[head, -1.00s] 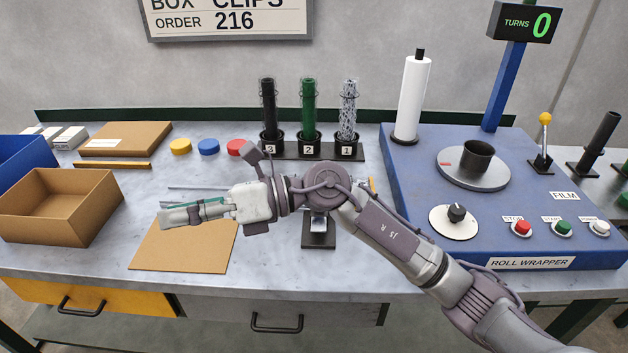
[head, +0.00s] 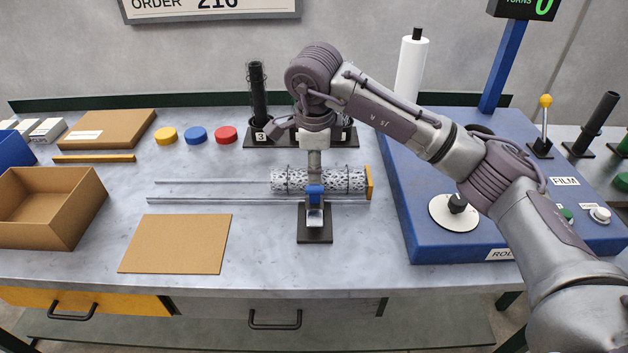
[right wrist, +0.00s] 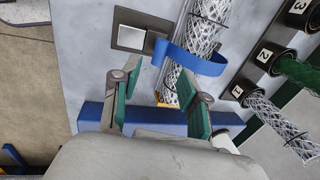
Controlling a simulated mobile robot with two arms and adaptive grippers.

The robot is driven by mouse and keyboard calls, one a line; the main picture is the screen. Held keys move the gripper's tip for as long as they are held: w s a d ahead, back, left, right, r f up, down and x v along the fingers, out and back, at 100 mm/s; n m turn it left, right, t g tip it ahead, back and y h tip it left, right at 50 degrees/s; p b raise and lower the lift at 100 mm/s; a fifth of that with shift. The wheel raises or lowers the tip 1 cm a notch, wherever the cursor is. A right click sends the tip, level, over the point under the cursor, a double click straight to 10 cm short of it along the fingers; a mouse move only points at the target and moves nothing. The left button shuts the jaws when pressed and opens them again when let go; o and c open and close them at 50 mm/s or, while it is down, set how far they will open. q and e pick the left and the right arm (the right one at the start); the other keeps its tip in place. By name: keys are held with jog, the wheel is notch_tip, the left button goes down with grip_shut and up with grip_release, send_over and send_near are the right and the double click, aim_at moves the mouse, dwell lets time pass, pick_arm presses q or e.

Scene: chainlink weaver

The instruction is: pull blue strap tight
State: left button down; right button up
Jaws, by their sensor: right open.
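The blue strap (head: 315,191) lies across a patterned silver mesh roll (head: 345,180) on the bench, by a dark base with a metal plate (head: 314,218). In the right wrist view the strap (right wrist: 200,64) curves from beside the plate across the mesh roll (right wrist: 208,25), forming a loose-looking loop. My right gripper (right wrist: 160,74) is open, its green-padded fingers apart near the strap. I see nothing held between them. In the head view it points down above the roll, its fingertips unclear. My left gripper is not in view.
Two thin rails (head: 190,200) run left from the roll; an orange end stop (head: 369,182) stands at its right. A blue roll wrapper (head: 420,235) stands on the right. A cardboard sheet (head: 175,243) and open box (head: 50,210) lie left. Upright rolls stand behind.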

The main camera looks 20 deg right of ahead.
aim_at(314, 187)
jog(key=f, duration=0.4)
jog(key=w+f+p, duration=0.1)
jog(key=f, duration=0.2)
jog(key=shift+w+d, duration=0.1)
jog(key=shift+d, duration=0.05)
jog(key=shift+r, duration=0.1)
grip_shut()
